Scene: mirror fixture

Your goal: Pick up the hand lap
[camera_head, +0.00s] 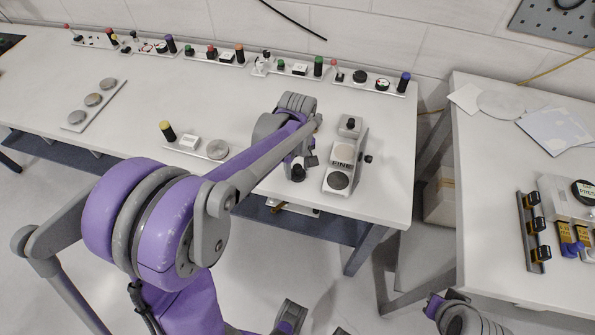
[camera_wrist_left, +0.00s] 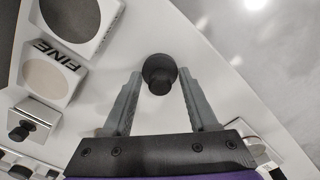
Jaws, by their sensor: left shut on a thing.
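The hand lap shows as a round black knob between my left gripper's fingers in the left wrist view (camera_wrist_left: 159,72). In the head view its dark knob (camera_head: 298,172) is at the gripper's tip, low over the table. My left gripper (camera_head: 299,165) is shut on it; its two grey fingers (camera_wrist_left: 160,78) lie on either side of the knob. Whatever is below the knob is hidden. A white fixture marked FINE (camera_head: 342,164) stands just right of the gripper, with a pale disc and a dark disc on top.
Several small parts on white trays (camera_head: 206,56) line the wall side of the white table (camera_head: 235,105). A tray with a yellow-topped cylinder (camera_head: 168,131) and a grey disc (camera_head: 217,150) lies left. A second table (camera_head: 490,200) stands right, across a gap.

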